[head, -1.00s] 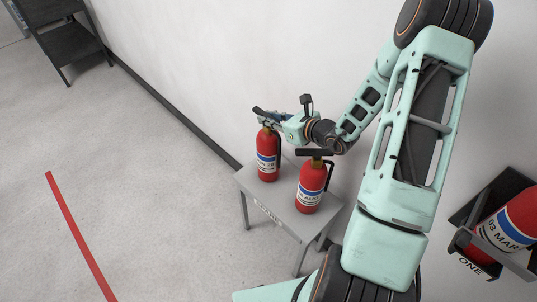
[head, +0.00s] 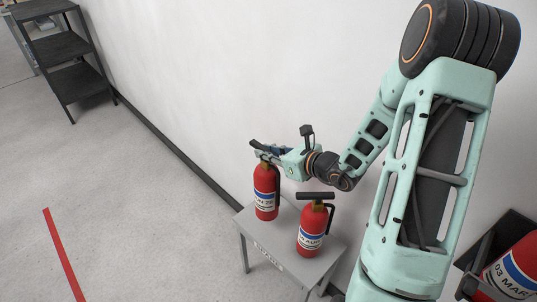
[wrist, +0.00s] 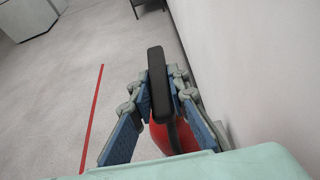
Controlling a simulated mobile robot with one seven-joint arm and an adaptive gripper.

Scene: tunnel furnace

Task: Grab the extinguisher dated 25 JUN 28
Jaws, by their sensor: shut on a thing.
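My gripper (head: 267,152) is shut on the top of the left red extinguisher (head: 266,190). In the wrist view, its black handle (wrist: 160,84) is between the two blue finger pads, with the red body (wrist: 170,138) below. This extinguisher is upright at the left part of the small grey table (head: 272,250); I cannot tell whether its base touches the top. Its label has a date too small to read surely. A second red extinguisher (head: 311,230) stands upright to its right, apart from my gripper; its date is unclear too.
A third extinguisher (head: 518,265), marked 03 MAR, lies tilted in a dark holder at the right edge. The white wall (head: 190,90) is close behind the table. A black shelf (head: 70,65) stands far left. The floor left of the table is clear, with a red line (head: 62,255).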

